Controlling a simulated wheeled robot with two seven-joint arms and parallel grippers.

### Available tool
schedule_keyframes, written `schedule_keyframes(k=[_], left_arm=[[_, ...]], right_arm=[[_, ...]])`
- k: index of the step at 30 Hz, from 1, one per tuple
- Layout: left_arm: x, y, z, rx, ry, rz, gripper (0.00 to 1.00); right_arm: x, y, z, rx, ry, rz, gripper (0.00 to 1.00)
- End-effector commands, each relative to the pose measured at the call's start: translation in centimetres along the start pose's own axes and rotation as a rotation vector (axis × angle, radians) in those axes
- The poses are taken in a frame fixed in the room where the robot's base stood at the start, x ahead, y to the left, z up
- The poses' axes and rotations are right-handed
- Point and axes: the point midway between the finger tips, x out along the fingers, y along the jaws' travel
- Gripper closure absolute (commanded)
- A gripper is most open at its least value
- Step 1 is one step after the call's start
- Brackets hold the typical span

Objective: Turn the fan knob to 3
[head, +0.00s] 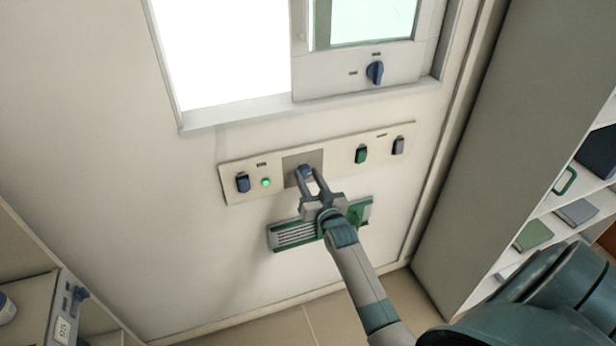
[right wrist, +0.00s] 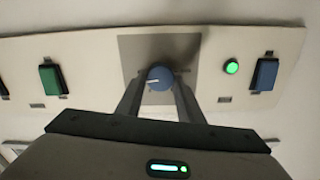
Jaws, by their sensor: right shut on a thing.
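The fan knob is round and blue, on a grey square plate (head: 290,166) in the middle of a pale wall panel. My right gripper (head: 306,176) reaches up to it from below and is shut on it. In the right wrist view, the knob (right wrist: 160,78) sits between the two fingertips (right wrist: 158,88). A white pointer line on its face points to the left of that view. No scale numbers can be read around it. My left gripper is not in view.
The panel also holds a blue switch (head: 243,183), a green lamp (head: 266,183) that is lit, a green switch (head: 361,154) and a grey switch (head: 398,145). A green-framed vent (head: 294,235) lies below, behind my arm.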

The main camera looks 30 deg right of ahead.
Motion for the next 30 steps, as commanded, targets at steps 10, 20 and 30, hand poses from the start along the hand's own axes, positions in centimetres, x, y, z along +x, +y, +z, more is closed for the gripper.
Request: schedule_keyframes(k=[10, 20, 30], left_arm=[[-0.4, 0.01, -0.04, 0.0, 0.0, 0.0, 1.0], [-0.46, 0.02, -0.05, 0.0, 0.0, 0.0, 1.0], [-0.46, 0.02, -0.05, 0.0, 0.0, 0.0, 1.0]], right_arm=[[-0.06, 0.07, 0.21, 0.232, -0.004, 0.001, 0.89], [-0.07, 0.07, 0.29, 0.3, -0.005, 0.001, 0.89], [-0.08, 0.05, 0.32, 0.301, -0.006, 0.001, 0.62]])
